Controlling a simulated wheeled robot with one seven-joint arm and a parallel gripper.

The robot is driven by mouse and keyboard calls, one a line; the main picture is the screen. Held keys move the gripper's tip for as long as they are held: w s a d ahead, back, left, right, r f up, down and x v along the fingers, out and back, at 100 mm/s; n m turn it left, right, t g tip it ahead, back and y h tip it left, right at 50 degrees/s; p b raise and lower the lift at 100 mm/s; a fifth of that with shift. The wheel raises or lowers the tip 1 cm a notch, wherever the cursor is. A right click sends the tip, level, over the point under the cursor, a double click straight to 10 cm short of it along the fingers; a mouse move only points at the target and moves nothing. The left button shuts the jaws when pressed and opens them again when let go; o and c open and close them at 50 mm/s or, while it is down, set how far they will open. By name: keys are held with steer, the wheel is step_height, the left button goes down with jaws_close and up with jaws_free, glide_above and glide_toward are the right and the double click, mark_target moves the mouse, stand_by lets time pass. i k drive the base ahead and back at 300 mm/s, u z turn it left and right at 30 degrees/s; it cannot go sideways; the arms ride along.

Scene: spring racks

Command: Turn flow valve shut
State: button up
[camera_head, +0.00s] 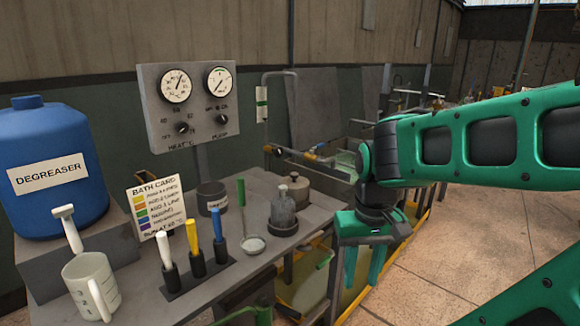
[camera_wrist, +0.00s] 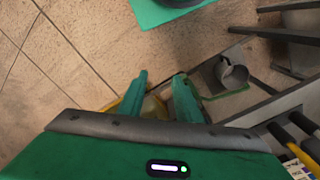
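A pipe runs along the wall behind the bench, with a valve-like fitting that has a yellow part (camera_head: 312,156); I take this to be the flow valve. Its exact handle position is too small to tell. My gripper (camera_head: 363,270) hangs pointing down, to the right of the bench, nearer to me and lower in the picture than the fitting, and apart from it. Its two green fingers are spread with nothing between them, as the wrist view also shows (camera_wrist: 160,82). The fitting cannot be made out in the wrist view.
The bench (camera_head: 250,272) holds a blue degreaser drum (camera_head: 47,165), a beaker (camera_head: 92,286), a bath card (camera_head: 157,208), coloured-handled tools and a grey weight-like object (camera_head: 283,212). A gauge panel (camera_head: 190,104) stands behind. Tiled floor (camera_head: 480,240) is open at right.

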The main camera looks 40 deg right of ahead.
mark_target(278, 151)
steer(key=k, duration=1.05)
steer(key=z, duration=0.9)
steer(key=i, duration=1.9)
steer(key=u, duration=0.55)
